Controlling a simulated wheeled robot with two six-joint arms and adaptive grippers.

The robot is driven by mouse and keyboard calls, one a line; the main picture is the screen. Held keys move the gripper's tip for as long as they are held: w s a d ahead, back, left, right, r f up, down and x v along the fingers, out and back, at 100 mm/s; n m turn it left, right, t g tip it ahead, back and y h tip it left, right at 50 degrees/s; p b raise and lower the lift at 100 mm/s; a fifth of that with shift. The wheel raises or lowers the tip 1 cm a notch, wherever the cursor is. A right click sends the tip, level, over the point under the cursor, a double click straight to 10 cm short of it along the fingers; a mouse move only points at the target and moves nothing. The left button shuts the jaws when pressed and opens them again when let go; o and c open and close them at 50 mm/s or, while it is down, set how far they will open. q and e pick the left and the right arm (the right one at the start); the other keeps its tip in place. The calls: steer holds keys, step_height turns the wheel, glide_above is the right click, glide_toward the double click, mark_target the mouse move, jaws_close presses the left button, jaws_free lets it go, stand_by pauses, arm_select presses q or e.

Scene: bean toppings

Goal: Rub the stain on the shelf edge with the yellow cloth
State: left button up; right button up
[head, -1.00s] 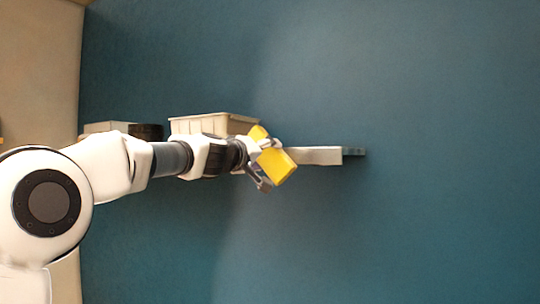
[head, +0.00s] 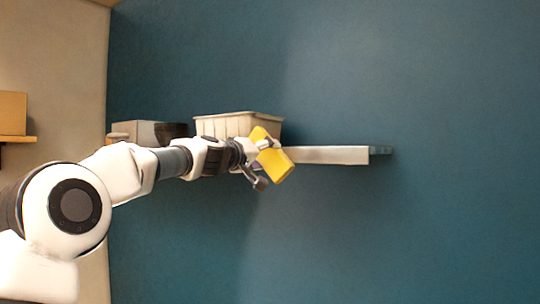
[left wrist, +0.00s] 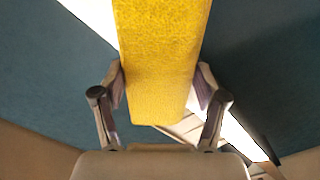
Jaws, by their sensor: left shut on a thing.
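The yellow cloth (head: 272,158) is a thick block-like pad. My left gripper (head: 262,163) is shut on it, and the cloth sits tilted in the jaws. In the left wrist view the cloth (left wrist: 160,60) stands between the two fingers (left wrist: 160,88). In the head view the cloth overlaps the left part of the white shelf edge (head: 330,155), just below the basket. Whether it touches the edge I cannot tell. No stain shows on the visible edge; the part behind the cloth and gripper is hidden. My right gripper is not in view.
A cream basket (head: 238,122) stands on the shelf behind my left gripper. A grey box (head: 140,131) and a dark round item (head: 172,130) stand left of it. Another shelf with a tan box (head: 12,113) is at far left. The blue wall below is bare.

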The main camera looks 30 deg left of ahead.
arm_select(q)
steer(key=a, duration=0.3)
steer(key=shift+w, duration=0.15)
steer(key=s+b, duration=0.1)
steer(key=s, duration=0.5)
steer(key=shift+b, duration=0.3)
steer(key=shift+a, duration=0.1)
